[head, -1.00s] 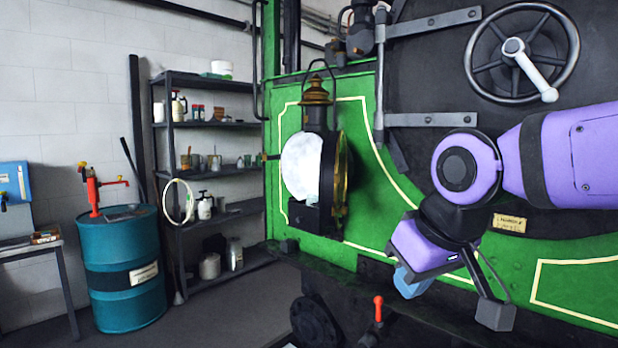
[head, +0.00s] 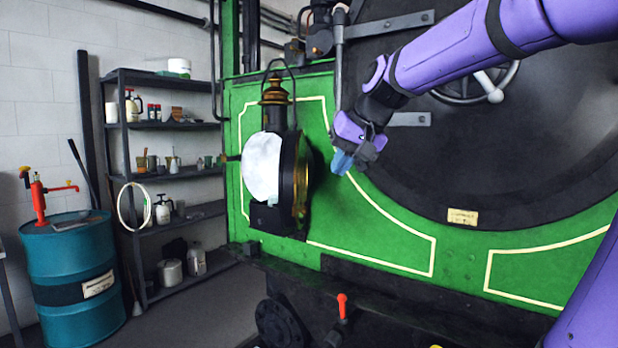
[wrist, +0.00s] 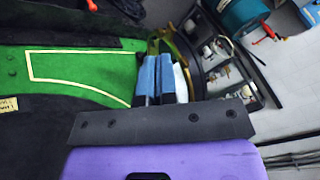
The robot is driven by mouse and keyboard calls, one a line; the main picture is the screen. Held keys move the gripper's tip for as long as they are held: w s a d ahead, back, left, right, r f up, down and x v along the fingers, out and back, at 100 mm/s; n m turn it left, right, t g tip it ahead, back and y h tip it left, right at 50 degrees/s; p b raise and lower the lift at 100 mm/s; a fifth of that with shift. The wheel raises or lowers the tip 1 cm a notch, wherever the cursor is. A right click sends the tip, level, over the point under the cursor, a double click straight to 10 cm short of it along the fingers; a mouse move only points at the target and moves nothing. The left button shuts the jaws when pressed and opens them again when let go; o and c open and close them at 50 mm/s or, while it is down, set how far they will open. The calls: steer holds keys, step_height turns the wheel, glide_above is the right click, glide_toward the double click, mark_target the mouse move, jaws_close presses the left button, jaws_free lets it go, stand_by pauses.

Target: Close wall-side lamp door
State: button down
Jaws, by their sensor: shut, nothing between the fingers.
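The lamp (head: 271,180) is fixed on the green front of the engine, with a brass chimney top and a black body. A round white face (head: 262,165) shows on its left. A round black door with a brass rim (head: 301,180) stands out on its right, seen nearly edge-on, apart from the white face. My gripper (head: 343,161) is shut and empty, with blue fingertips, just right of the brass rim. In the wrist view my fingers (wrist: 157,78) lie together in front of the brass rim (wrist: 172,42). They partly cover the lamp; contact cannot be told.
A dark smokebox door with a handwheel (head: 480,85) is behind my arm. A red-handled valve (head: 342,306) stands below the lamp. Shelves (head: 165,126) and a teal drum (head: 75,270) are at the left. The space between my gripper and the lamp looks clear.

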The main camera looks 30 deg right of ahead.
steer(key=w+d+r+m, duration=0.2)
steer(key=w+d+r, duration=0.1)
steer(key=w+d, duration=0.3)
glide_toward(296, 193)
step_height(296, 193, down, 4)
steer(key=w, duration=0.1)
steer(key=shift+w+a+r+t, duration=0.15)
steer(key=shift+w+a+t, duration=0.15)
steer(key=shift+w, duration=0.1)
steer(key=shift+a, duration=0.1)
